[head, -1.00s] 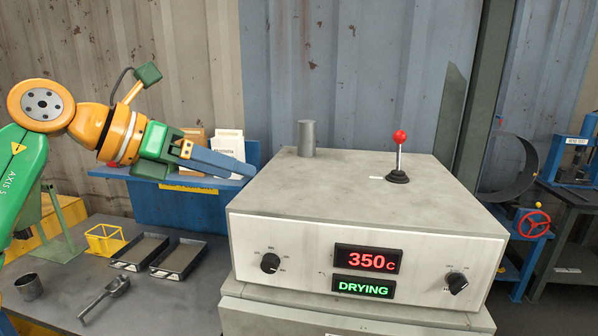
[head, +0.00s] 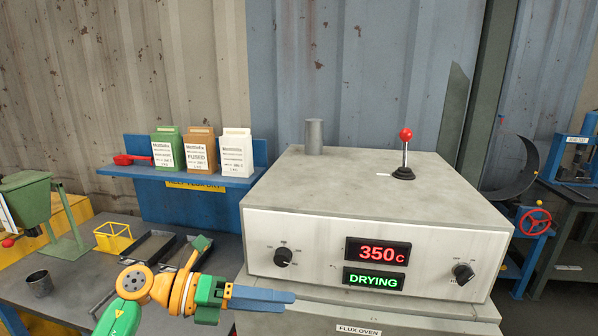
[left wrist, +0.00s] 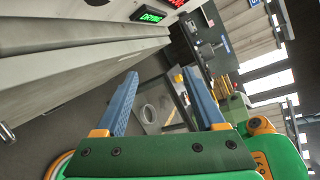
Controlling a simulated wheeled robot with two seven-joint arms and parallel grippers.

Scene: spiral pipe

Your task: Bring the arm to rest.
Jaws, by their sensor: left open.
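My left arm, green and orange, comes in from the lower left of the head view. My left gripper (head: 262,297) is low in front of the oven's left front corner, with its blue fingers pointing right. In the left wrist view the two blue fingers (left wrist: 160,100) stand wide apart with nothing between them. The flux oven (head: 375,225) is a grey box with a red "350C" display and a green "DRYING" display. My right gripper is not in view.
A red-knobbed lever (head: 405,150) and a grey cylinder (head: 314,136) stand on the oven top. A blue shelf (head: 185,176) holds several bags and a red scoop (head: 132,159). The bench (head: 75,270) carries trays, a yellow wire basket (head: 113,237) and a metal cup (head: 39,284).

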